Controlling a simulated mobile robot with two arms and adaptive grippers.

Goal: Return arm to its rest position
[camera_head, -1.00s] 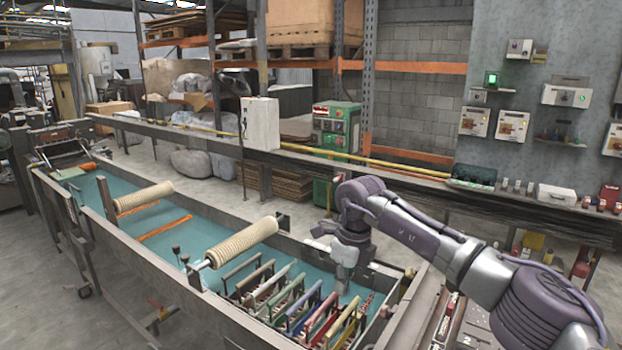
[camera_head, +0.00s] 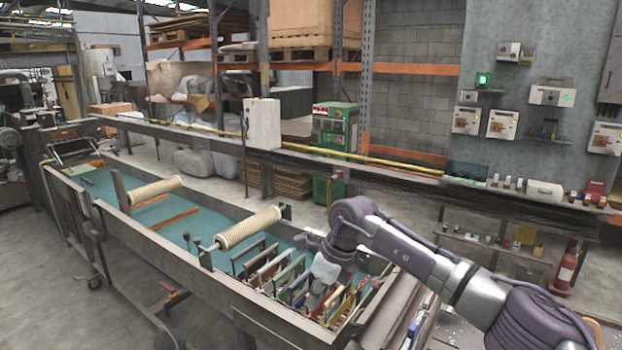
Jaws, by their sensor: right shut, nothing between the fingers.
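My right arm comes in from the lower right and bends down over the near end of a long metal trough (camera_head: 262,318). My right gripper (camera_head: 312,300) points down among the coloured-handled racks (camera_head: 275,274) standing in the trough. It is shut with nothing held; the fingertips are partly hidden by the arm and the racks. My left gripper is not in view.
Two ribbed rollers (camera_head: 248,229) (camera_head: 155,191) lie across the trough, above its blue-green floor. A rail with a yellow pipe (camera_head: 370,160) runs behind it. A white box (camera_head: 262,123) stands on the rail. A shelf with small items (camera_head: 490,240) is beyond the arm at the right.

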